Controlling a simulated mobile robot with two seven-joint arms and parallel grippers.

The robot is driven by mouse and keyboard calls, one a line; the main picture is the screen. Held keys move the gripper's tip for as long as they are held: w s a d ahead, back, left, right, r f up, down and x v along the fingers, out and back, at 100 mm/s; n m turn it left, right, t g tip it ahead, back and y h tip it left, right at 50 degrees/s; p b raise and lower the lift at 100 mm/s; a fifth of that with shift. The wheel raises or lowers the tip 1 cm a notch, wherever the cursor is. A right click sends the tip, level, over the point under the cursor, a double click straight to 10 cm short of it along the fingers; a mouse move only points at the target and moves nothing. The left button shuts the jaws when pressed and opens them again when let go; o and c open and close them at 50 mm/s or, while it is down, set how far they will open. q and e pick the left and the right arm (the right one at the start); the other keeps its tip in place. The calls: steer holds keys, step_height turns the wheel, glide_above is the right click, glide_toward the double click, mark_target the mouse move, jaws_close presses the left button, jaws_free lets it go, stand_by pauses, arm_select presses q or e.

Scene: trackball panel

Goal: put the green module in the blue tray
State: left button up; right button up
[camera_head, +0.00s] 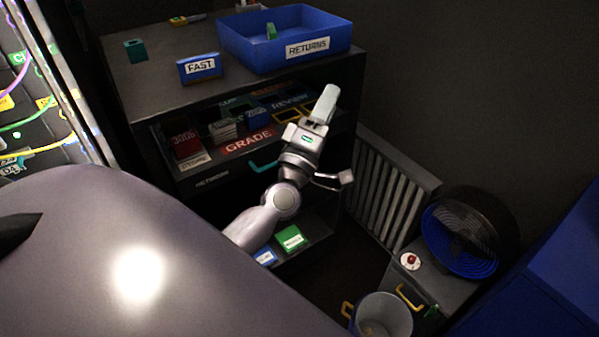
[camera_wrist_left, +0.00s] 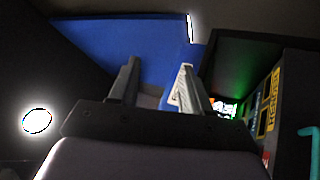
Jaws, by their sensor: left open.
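The blue tray (camera_head: 300,59), labelled RETURNS, stands on top of the dark cabinet at the back. A small green piece (camera_head: 271,31), which looks like the green module, stands inside it near the left end. My left gripper (camera_head: 325,104) is in front of the cabinet, below and apart from the tray. In the left wrist view its two fingers (camera_wrist_left: 158,85) are spread, with no object seen held between them. A large blue surface (camera_wrist_left: 110,50) lies beyond them there; I cannot tell surely whether it is the tray. My right gripper is not in view.
On the cabinet top (camera_head: 160,85) are a teal block (camera_head: 134,50) and a blue FAST box (camera_head: 199,67). The open shelf below holds several boxes and signs. A radiator (camera_head: 385,185), a fan (camera_head: 465,235) and a bucket (camera_head: 383,315) are at the right.

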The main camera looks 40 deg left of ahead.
arm_select(q)
steer(key=s+d+f+m+g+h, duration=0.45)
steer(key=f+m, duration=0.25)
steer(key=f, duration=0.3)
steer(key=s+d+f+m+g+h, duration=0.3)
steer(key=s+d+f+m, duration=0.3)
steer(key=f, duration=0.4)
steer(key=s+f+m+g, duration=0.5)
steer(key=s+f, duration=0.5)
steer(key=f, duration=0.2)
steer(key=shift+s+d+f+m+y, duration=0.2)
steer(key=shift+s+d+m+y, duration=0.15)
steer(key=shift+m, duration=0.45)
steer(key=shift+r, duration=0.1)
step_height(320, 180, up, 4)
steer(key=p, duration=0.3)
steer(key=shift+f+p, duration=0.25)
steer(key=shift+p, duration=0.05)
steer(key=shift+c, duration=0.5)
steer(key=shift+a, duration=0.15)
